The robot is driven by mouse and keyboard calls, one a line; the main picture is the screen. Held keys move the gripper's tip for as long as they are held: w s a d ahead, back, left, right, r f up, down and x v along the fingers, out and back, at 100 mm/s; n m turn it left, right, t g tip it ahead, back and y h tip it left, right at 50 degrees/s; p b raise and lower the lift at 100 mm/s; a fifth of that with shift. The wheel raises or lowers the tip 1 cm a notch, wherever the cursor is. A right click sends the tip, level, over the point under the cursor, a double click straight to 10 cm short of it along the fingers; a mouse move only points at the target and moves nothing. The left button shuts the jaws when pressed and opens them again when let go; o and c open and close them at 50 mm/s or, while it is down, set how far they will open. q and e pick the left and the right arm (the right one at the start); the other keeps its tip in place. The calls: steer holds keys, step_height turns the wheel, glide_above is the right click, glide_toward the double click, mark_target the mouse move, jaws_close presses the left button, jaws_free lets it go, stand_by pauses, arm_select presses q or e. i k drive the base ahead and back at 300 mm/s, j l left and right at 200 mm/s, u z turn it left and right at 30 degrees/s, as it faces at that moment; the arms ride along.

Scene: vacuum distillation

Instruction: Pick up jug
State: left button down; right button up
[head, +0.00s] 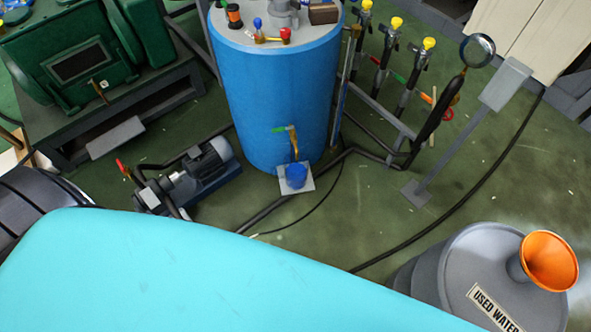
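A small blue cup-like vessel, which looks like the jug (296,176), stands upright on a small pale plate (285,187). It is at the foot of the large blue tank (268,95) in the head view, just below a brass tap with a green handle (291,138). It is too small to make out a handle or any contents. Neither of my grippers is in view, and nothing is touching the jug.
A pump (205,165) with pipes stands left of the tank. Yellow-topped valves (428,44) and a thin grey stand (460,140) are on the right. A grey used-water drum (455,265) with an orange funnel (549,261) is at lower right. Green floor (375,215) lies open before the plate, crossed by cables.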

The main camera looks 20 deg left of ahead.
mark_target(296, 176)
steer(key=l+z, duration=0.1)
steer(key=z, duration=0.35)
steer(key=l+z, duration=0.1)
steer(key=z, duration=0.4)
steer(key=i+l+z, duration=0.1)
steer(key=z, duration=0.35)
steer(key=u, duration=2.3)
